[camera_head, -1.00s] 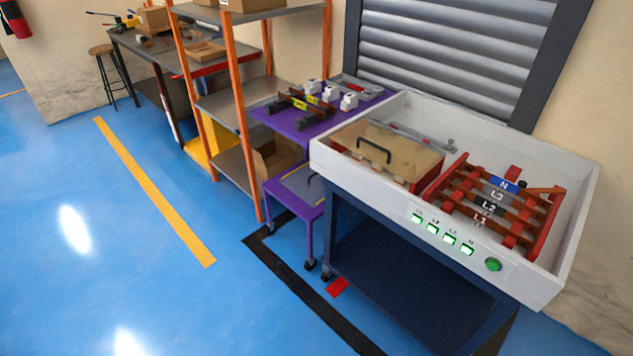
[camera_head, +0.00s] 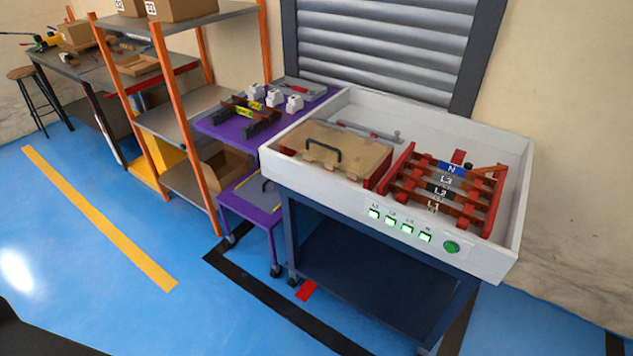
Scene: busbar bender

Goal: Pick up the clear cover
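A see-through, tan-tinted panel with a black handle (camera_head: 335,150) lies in the left half of the white tray-topped bench (camera_head: 400,215); it looks like the clear cover. Red parts show at its edges. A second flat panel, grey with a yellow edge (camera_head: 258,195), lies on the lower shelf of the purple cart; its handle is partly hidden, and I cannot tell if it is clear. Neither of my grippers is in view. A dark shape at the bottom left corner may be part of my arm.
Right of the panel, a red frame holds bars labelled N, L3, L2, L1 (camera_head: 445,188). A green button (camera_head: 451,246) is on the bench front. The purple cart (camera_head: 220,130) carries several dark and white parts. An orange shelf rack (camera_head: 180,110) stands left. Blue floor in front is clear.

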